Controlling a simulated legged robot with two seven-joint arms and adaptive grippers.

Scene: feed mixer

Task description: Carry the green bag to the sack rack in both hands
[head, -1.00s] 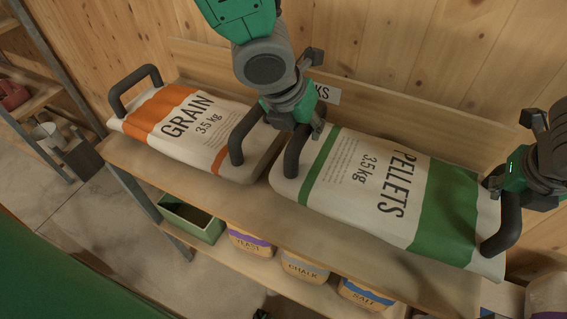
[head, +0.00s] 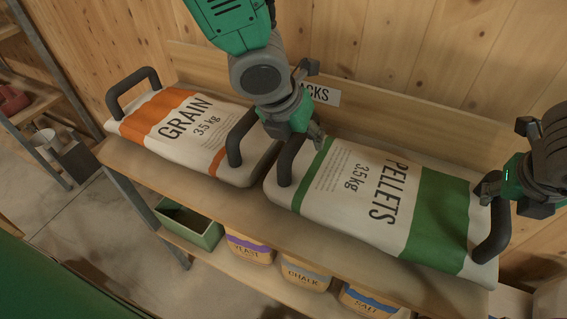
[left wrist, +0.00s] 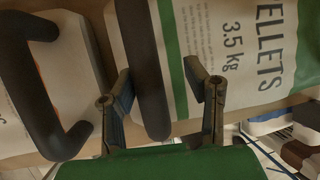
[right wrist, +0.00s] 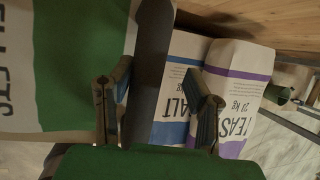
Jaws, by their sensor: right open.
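The green bag (head: 437,215), white with green bands and marked PELLETS, lies flat on the upper board under the SACKS sign. It has a dark handle at each end. My left gripper (head: 303,135) is at its left handle (head: 286,165). In the left wrist view that handle (left wrist: 143,70) stands between the open fingers, with a gap on the right. My right gripper (head: 484,193) is at the right handle (head: 492,235). In the right wrist view this handle (right wrist: 150,75) lies between the open fingers, with a gap on the right. The sign (head: 322,93) is partly hidden by my left arm.
An orange-banded GRAIN bag (head: 205,125) lies close on the left, its near handle (head: 236,140) close to my left gripper. The upper board (head: 240,205) has a narrow bare front strip. Below stand several small sacks (head: 305,275) and a green bin (head: 190,225). A wooden wall rises behind.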

